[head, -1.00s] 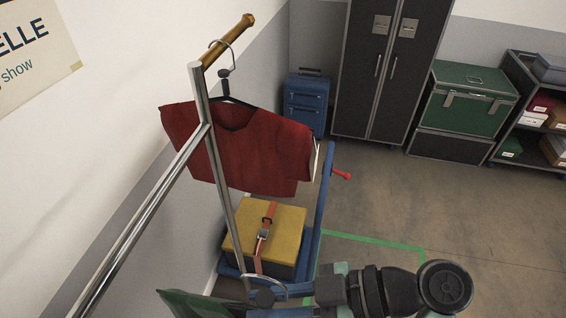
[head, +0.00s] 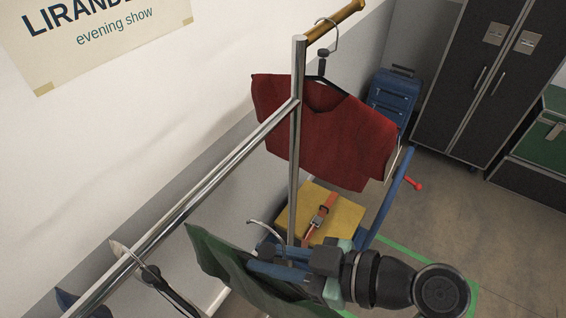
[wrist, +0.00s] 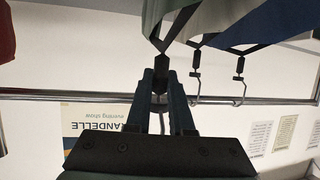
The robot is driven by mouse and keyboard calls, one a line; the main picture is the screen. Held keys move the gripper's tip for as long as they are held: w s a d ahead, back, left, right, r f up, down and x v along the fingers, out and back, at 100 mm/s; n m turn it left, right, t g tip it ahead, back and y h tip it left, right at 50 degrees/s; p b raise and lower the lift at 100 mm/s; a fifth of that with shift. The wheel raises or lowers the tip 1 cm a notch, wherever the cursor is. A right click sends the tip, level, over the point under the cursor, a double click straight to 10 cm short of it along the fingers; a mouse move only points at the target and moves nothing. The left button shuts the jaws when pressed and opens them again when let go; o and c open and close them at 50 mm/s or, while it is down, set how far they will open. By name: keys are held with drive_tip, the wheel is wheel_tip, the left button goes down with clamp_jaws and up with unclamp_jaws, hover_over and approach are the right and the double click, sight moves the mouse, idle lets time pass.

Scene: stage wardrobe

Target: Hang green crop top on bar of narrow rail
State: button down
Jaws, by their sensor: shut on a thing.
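The green crop top (head: 238,268) hangs on a hanger with a curved metal hook (head: 265,229). My gripper (head: 262,259) is shut on the hanger's neck, below and to the right of the chrome bar (head: 190,205) in the head view. The hook is up and looks apart from the bar there. The wrist view is upside down: my gripper (wrist: 161,80) holds the dark hanger neck (wrist: 161,66), with the green cloth (wrist: 152,14) at the top. The bar (wrist: 60,97) passes behind my fingers. The hook's tip is mostly hidden between them.
Other hangers (wrist: 195,84) sit on the bar, one with blue cloth (wrist: 265,25). A red top (head: 325,130) hangs from a brass-coloured bar (head: 340,20) beyond the chrome upright (head: 296,150). A yellow case (head: 338,212) and a blue cart frame (head: 390,200) stand low behind my gripper.

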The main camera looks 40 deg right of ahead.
drive_tip(key=shift+w+a, duration=0.35)
drive_tip(key=shift+w, duration=0.6)
drive_tip(key=shift+w+a, duration=0.3)
drive_tip(key=shift+w, duration=0.6)
drive_tip(key=shift+w+a, duration=0.35)
drive_tip(key=shift+w, duration=0.6)
